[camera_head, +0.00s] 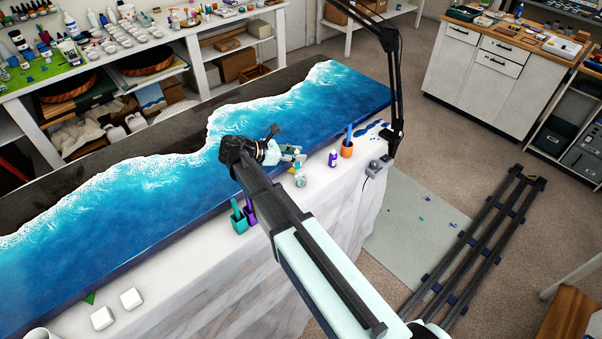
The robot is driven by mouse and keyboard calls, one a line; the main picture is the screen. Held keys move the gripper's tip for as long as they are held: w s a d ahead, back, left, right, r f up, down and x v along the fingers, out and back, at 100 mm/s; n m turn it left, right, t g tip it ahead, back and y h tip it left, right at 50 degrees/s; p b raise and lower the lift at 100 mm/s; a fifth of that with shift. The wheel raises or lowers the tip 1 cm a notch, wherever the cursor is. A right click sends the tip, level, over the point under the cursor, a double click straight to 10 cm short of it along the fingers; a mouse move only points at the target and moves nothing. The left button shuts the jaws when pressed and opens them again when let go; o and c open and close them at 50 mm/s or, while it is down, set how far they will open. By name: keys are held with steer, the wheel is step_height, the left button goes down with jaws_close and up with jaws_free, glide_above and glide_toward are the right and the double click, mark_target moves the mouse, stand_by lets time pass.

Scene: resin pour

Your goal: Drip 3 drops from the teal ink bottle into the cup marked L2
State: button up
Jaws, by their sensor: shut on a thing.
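My gripper (288,153) is above the front edge of the blue wave-patterned table, near the white ledge. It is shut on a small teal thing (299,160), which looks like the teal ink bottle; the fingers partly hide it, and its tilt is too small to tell. A small pale cup (301,181) stands on the ledge just below the gripper. No L2 mark can be read on any cup in this view.
A purple bottle (333,158) and an orange cup (347,149) holding a blue tool stand to the right. Two white blocks (103,317) lie farther left. A dark lamp stand (397,120) rises at right.

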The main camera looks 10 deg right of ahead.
steer(key=shift+s, duration=0.1)
steer(key=shift+r, duration=0.1)
steer(key=shift+r, duration=0.95)
steer(key=shift+f+b, duration=0.25)
steer(key=shift+b, duration=0.1)
